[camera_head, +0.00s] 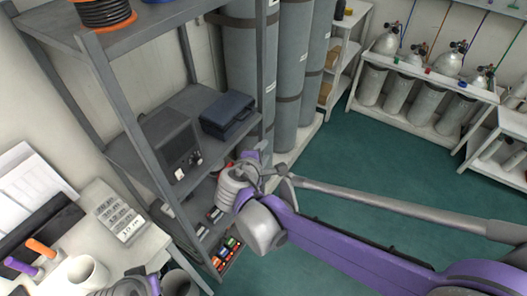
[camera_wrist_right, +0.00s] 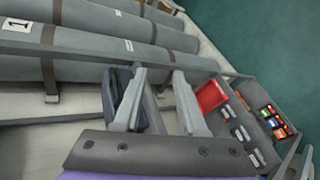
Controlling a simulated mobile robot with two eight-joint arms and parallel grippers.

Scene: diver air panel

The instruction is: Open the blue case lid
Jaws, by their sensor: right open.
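The blue case (camera_head: 228,113) lies on the middle shelf of the grey rack in the head view, and its lid looks shut. In the right wrist view part of the dark blue case (camera_wrist_right: 112,92) shows behind the left finger, which hides some of it. My right gripper (camera_head: 254,163) is in front of the rack, lower in the head view than the case. In the right wrist view its two fingers (camera_wrist_right: 158,98) stand apart with nothing held between them. I cannot tell whether a finger touches the case.
A dark box with dials (camera_head: 178,150) stands beside the case on the shelf. Tall grey cylinders (camera_head: 292,75) stand behind it. A rack post (camera_head: 122,105) is at left. Small batteries or packs (camera_wrist_right: 270,120) sit on a lower shelf. The green floor (camera_head: 335,155) is open at right.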

